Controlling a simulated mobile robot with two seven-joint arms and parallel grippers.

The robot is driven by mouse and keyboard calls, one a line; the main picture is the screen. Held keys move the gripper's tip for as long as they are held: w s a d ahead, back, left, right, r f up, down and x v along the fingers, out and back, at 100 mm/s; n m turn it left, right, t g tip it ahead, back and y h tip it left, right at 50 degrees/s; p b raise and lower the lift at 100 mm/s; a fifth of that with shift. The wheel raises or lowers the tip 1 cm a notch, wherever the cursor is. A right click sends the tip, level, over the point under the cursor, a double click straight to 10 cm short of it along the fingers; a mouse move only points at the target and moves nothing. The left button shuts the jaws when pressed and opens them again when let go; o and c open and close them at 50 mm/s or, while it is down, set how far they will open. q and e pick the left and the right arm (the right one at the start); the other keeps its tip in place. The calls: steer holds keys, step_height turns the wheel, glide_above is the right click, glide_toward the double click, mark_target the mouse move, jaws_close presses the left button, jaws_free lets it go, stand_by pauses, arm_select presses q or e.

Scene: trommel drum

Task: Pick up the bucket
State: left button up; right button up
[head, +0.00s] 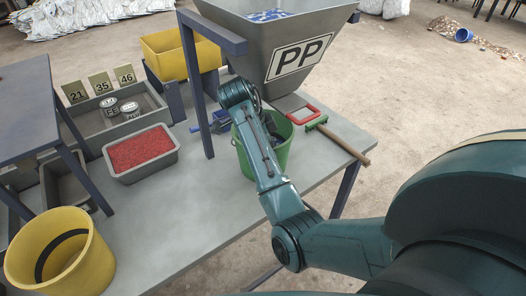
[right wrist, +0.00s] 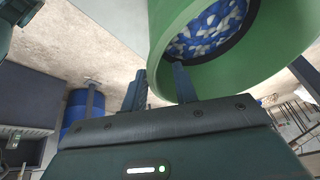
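A green bucket (head: 278,158) stands on the grey table below the hopper, partly hidden behind my right arm. In the right wrist view the green bucket (right wrist: 215,60) is close, with blue and white flakes inside. My right gripper (right wrist: 160,86) is open, its two fingers apart at the bucket's rim. One finger overlaps the bucket's mouth and the other is just outside its wall; I cannot tell whether they touch it. In the head view the right gripper is mostly hidden by my arm. My left gripper is not in view.
A hopper marked PP (head: 243,40) hangs over the bucket. A green brush with a wooden handle (head: 345,145) and a red-framed item (head: 300,115) lie right of it. A grey tray of red granules (head: 143,150) and a yellow bucket (head: 75,265) stand at left.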

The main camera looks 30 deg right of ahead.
jaws_close()
steer(key=shift+w+d+r, duration=0.1)
steer(key=shift+r, duration=0.1)
stand_by(0.7)
